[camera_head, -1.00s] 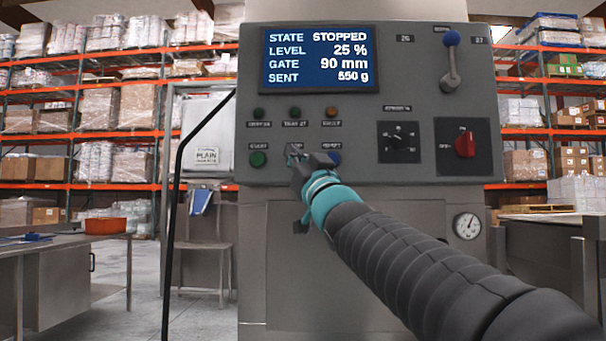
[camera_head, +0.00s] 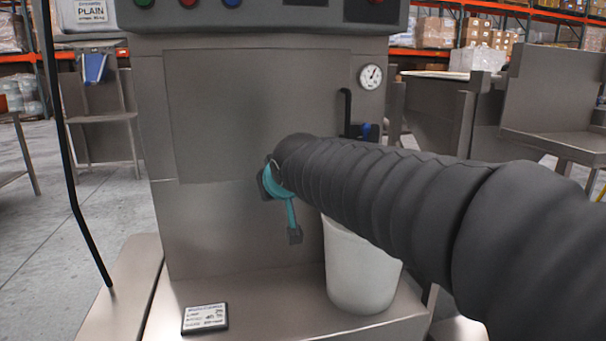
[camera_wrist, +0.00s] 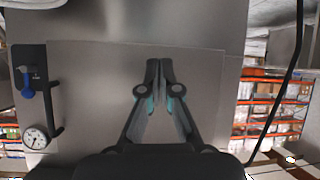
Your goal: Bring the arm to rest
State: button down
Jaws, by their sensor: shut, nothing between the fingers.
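My gripper (camera_head: 294,236) hangs at the end of my dark ribbed arm in the head view, in front of the grey metal cabinet (camera_head: 215,215). Its teal part and one dark fingertip show; the arm hides the rest. In the wrist view my gripper (camera_wrist: 159,66) has its two fingers together with nothing between them. The cabinet's flat panel (camera_wrist: 205,90) lies behind the fingers. I cannot tell the gap between the fingertips and the panel.
A white bucket (camera_head: 352,275) stands on the metal ledge (camera_head: 265,320), partly behind my arm. A small label card (camera_head: 205,318) lies left of it. A dial gauge (camera_head: 371,77) and a blue-handled valve (camera_head: 366,131) are at upper right. A black bent rod (camera_head: 66,170) stands left.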

jog(key=s+d+f+m+g+h, duration=0.1)
jog(key=s+d+f, duration=0.4)
jog(key=s+d, duration=0.2)
jog(key=s+d+f+m+g+h, duration=0.1)
jog(key=s+d+f, duration=0.5)
jog(key=s, duration=0.6)
jog(key=s+d+f+m+g+h, duration=0.1)
jog(key=s+d+f+m+g, duration=0.2)
jog(key=s+d+f, duration=0.3)
jog(key=s+d, duration=0.3)
jog(key=shift+s+d+f+h+p, duration=0.15)
jog(key=shift+f+h+p, duration=0.1)
jog(key=shift+h+p, duration=0.15)
